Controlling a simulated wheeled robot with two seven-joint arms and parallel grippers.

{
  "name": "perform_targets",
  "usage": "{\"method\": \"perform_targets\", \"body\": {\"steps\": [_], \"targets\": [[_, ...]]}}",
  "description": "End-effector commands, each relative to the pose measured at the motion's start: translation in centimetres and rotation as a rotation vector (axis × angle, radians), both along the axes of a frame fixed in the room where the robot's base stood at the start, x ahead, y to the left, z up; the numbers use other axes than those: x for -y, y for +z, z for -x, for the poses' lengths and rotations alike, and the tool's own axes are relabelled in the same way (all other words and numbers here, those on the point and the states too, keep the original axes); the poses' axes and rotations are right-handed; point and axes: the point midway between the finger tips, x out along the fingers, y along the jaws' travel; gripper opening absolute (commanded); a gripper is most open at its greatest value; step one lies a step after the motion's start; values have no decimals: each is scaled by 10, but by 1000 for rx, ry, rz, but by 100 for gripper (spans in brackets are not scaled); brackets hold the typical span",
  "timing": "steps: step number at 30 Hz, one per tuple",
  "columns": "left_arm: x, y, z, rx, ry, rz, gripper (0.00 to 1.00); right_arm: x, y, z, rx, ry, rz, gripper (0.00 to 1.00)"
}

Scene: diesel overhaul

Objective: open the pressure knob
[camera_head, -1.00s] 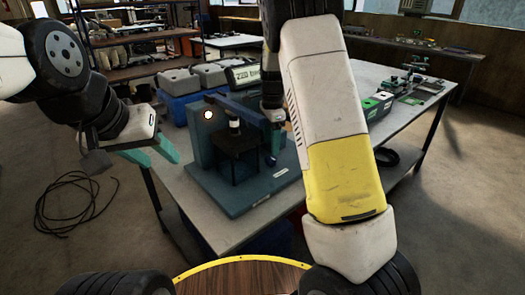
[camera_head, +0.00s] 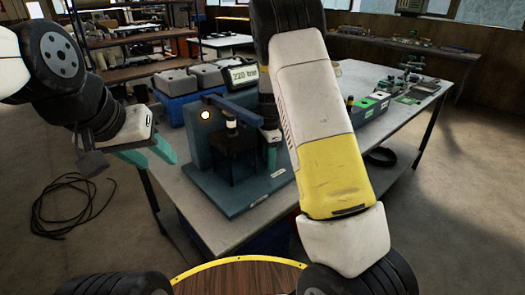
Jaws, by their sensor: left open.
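A blue-grey test stand (camera_head: 200,150) stands on the table, with a dark block (camera_head: 232,158), a blue bar (camera_head: 236,107) across its top and a small glowing round spot (camera_head: 205,115). I cannot make out a pressure knob; the right side of the stand is partly hidden by my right arm. My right gripper (camera_head: 271,156) points down at the right side of the stand, close to the bar's end. Its fingers are mostly hidden, and I cannot tell whether it touches anything. My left gripper (camera_head: 150,157) is open and empty, left of the stand, near the table's left edge.
A box marked "220 bar" (camera_head: 244,74) and grey cases (camera_head: 175,80) stand behind the stand. A green-topped box (camera_head: 366,103) and small parts (camera_head: 410,85) lie to the right. A cable (camera_head: 70,205) lies on the floor.

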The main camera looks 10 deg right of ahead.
Motion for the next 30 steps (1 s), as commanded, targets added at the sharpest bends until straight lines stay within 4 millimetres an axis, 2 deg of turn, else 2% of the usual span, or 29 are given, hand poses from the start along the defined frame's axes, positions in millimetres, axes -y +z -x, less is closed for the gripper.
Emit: {"method": "perform_targets", "body": {"steps": [1,3,11,17,30], "targets": [[0,0,0,0,0,0,45,0,0,0,1,0,0,13],[0,0,0,0,0,0,45,0,0,0,1,0,0,0],[0,0,0,0,0,0,45,0,0,-1,2,24,0,0],[0,0,0,0,0,0,45,0,1,0,2,113,0,0],[0,0,0,0,0,0,45,1,1,-1,2,493,-1,0]]}}
